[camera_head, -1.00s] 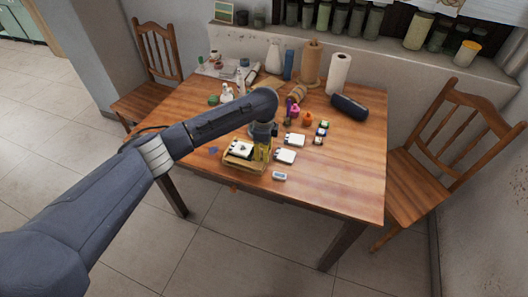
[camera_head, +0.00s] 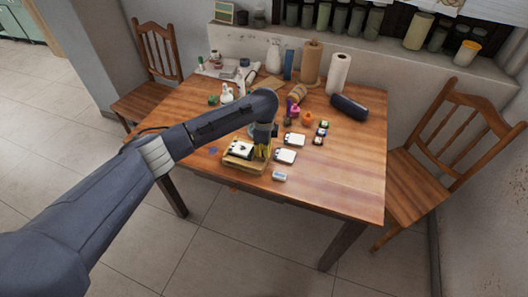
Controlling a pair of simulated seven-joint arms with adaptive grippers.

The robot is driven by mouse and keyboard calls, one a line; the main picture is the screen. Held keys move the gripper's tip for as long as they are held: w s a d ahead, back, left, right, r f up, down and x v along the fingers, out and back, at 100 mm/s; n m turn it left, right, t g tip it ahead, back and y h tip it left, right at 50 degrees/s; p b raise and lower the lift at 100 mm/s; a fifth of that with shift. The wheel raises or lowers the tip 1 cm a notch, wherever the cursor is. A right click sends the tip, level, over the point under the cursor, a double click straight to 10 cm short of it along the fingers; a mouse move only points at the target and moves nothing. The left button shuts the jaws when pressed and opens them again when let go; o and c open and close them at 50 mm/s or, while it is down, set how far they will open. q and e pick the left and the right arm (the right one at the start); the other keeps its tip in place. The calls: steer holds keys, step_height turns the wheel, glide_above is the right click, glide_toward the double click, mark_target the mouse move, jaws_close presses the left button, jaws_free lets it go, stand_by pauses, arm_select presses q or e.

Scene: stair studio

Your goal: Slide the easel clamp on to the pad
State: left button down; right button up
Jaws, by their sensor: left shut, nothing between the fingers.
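A small wooden easel (camera_head: 234,163) stands near the front edge of the table. A white pad (camera_head: 240,150) with a dark mark rests on it. A yellowish upright part (camera_head: 264,152) shows at the easel's right side; I cannot tell whether it is the clamp. My left gripper (camera_head: 263,141) points down over the right side of the easel, close to this part. It is shut with nothing held. Its fingertips are small and partly hidden, so touching cannot be told. My right gripper is not in view.
Two white pads or cards (camera_head: 286,156) and a small pale block (camera_head: 279,176) lie right of the easel. The table's right front (camera_head: 345,185) is clear.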

arm_select(q)
steer(key=shift+w+a, duration=0.2)
steer(key=shift+a, duration=0.3)
steer(key=shift+w+a, duration=0.15)
steer(key=shift+a, duration=0.3)
steer(key=c, duration=1.3)
jaws_free()
steer(key=shift+c, duration=0.2)
steer(key=shift+r, duration=0.15)
step_height(320, 180, up, 12)
steer(key=shift+s, duration=0.2)
